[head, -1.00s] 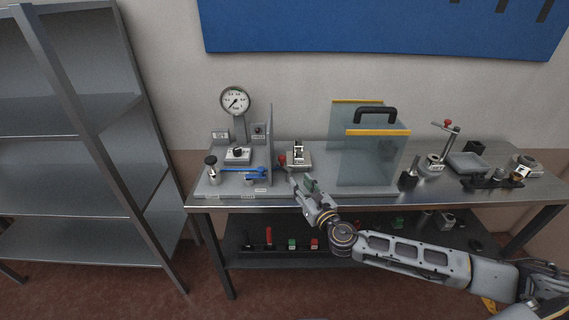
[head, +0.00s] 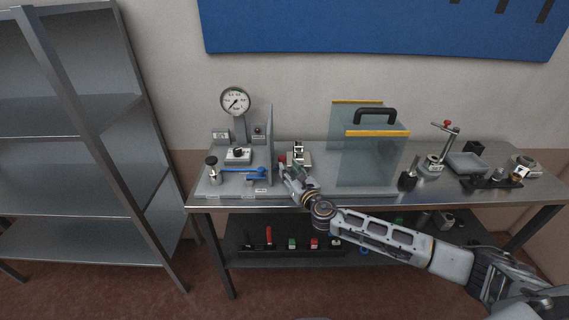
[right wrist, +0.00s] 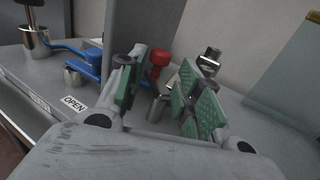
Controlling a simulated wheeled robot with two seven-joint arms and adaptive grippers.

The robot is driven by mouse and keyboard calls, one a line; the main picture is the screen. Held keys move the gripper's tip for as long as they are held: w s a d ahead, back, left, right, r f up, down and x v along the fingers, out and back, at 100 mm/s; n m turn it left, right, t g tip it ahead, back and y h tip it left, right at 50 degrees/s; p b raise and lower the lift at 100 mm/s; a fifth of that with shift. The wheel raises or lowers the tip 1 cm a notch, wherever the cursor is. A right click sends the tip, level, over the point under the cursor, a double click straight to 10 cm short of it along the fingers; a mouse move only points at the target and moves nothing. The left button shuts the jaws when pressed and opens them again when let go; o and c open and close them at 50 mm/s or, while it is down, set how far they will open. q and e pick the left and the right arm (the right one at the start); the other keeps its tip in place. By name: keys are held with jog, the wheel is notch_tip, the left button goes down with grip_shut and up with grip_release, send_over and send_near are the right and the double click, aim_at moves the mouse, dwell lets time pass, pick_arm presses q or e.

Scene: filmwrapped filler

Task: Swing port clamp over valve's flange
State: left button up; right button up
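My right gripper (head: 287,172) reaches over the bench's front edge toward a small metal fixture (head: 299,152) with a red knob (head: 282,160) at its left; I take this to be the port clamp. In the right wrist view the green-padded fingers (right wrist: 163,90) are apart, with the red knob (right wrist: 160,57) beyond and between them. A metal part of the fixture (right wrist: 208,62) shows behind the right finger. I cannot see contact. The valve's flange cannot be made out clearly; fingers cover part of the area. My left gripper is not in view.
A blue lever (head: 242,171) lies left of the gripper, near an OPEN label (right wrist: 74,104). An upright grey panel (head: 269,145) stands behind. A clear shield with a black handle (head: 375,113) stands to the right. A pressure gauge (head: 235,101) rises at back left.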

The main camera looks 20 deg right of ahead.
jog(key=shift+w+a, duration=0.2)
jog(key=shift+w, duration=0.95)
jog(key=shift+w+a, duration=0.15)
jog(key=shift+w, duration=1)
jog(key=c, duration=0.8)
jog(key=shift+o, duration=0.2)
